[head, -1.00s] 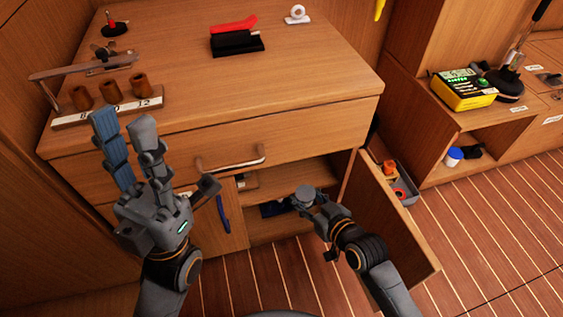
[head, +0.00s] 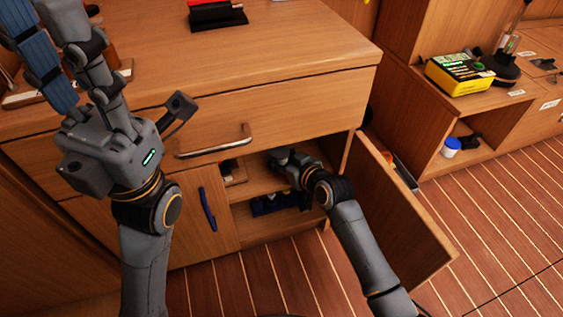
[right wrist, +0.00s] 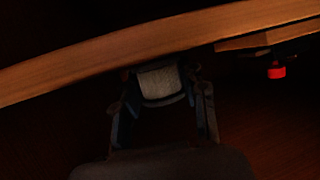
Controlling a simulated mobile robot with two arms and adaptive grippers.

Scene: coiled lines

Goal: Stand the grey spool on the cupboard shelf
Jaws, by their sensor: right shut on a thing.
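In the right wrist view the grey spool (right wrist: 160,82) sits between the two fingers of my right gripper (right wrist: 163,95), which is shut on it. In the head view this gripper (head: 283,158) reaches into the open cupboard below the drawer, over the cupboard shelf (head: 258,186). The spool is hard to make out there. I cannot tell whether it touches the shelf. My left gripper (head: 62,50) is open and empty, raised in front of the cabinet at the left.
The open cupboard door (head: 395,205) stands right of my right arm. The drawer handle (head: 212,145) is above left of the opening. A dark blue object (head: 275,203) lies below the shelf. A yellow box (head: 460,75) sits on the unit at the right.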

